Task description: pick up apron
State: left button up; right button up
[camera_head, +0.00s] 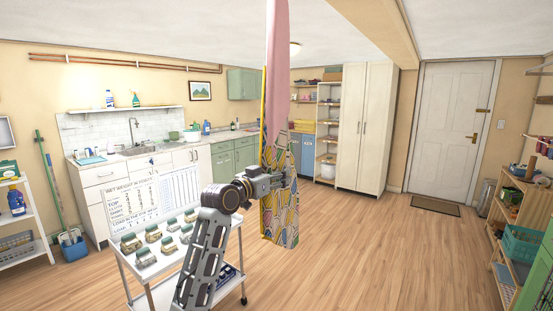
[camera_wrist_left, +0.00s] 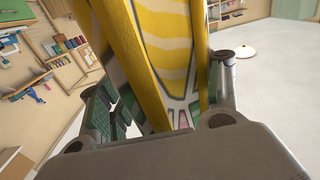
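The apron (camera_head: 280,213) hangs upright in the middle of the head view, with a colourful pattern and yellow edges below. A pink cloth (camera_head: 277,75) hangs along its upper part; I cannot tell if it belongs to the apron. My left gripper (camera_head: 284,181) is at the patterned part. In the left wrist view, the apron's yellow striped fabric (camera_wrist_left: 165,48) passes between the spread fingers of my left gripper (camera_wrist_left: 165,95). The fingers are wide apart, one on each side; firm contact is not clear. The apron's top is out of frame. My right gripper is not in view.
A white cart (camera_head: 158,251) with several small items on top stands close to my left arm. A sink counter (camera_head: 105,170) lines the back left. A wooden shelf (camera_head: 533,205) stands at the right. The wooden floor (camera_head: 375,250) between is clear.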

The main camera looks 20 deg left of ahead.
pick_arm(q)
jog(key=c, duration=1.3)
jog(key=shift+o, duration=0.2)
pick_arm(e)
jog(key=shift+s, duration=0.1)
pick_arm(q)
jog(key=shift+r, duration=0.25)
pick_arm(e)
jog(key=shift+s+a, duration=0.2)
